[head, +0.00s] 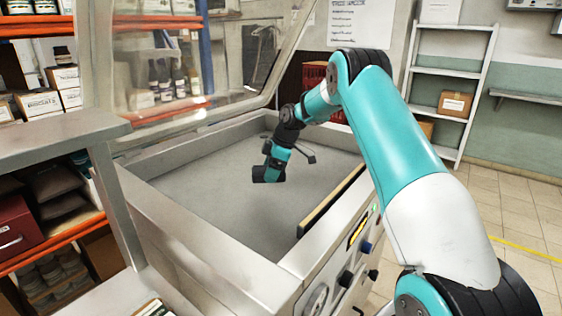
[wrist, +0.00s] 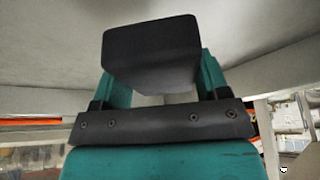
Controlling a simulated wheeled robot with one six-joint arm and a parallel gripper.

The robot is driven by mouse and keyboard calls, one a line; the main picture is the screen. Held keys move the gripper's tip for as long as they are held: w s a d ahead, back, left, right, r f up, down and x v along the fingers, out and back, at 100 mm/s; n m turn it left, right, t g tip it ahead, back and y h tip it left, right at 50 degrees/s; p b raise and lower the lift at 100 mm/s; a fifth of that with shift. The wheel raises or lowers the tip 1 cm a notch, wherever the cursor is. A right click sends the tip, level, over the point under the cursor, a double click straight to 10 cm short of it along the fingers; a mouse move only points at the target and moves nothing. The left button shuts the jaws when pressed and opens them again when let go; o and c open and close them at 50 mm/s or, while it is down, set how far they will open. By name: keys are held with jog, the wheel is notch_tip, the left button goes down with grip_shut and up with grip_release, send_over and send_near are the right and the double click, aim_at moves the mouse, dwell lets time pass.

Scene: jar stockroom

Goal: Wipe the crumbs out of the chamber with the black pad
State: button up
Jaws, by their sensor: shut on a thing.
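The chamber (head: 215,215) is a metal box with a grey floor, its clear lid (head: 200,60) raised. My gripper (head: 275,165) reaches down inside it, near the middle. In the wrist view my gripper (wrist: 160,85) is shut on the black pad (wrist: 152,52), a dark block held between two teal fingers. In the head view the black pad (head: 268,174) is low over the chamber floor; I cannot tell if it touches. I cannot make out any crumbs on the visible floor.
The chamber's raised metal walls surround the floor, with a yellowish strip (head: 330,201) along the right inner wall. A metal shelf (head: 50,135) stands close at the left. A white rack (head: 444,75) with boxes stands at the back right.

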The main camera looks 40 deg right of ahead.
jog(key=shift+r+p, duration=0.55)
jog(key=shift+r, duration=0.6)
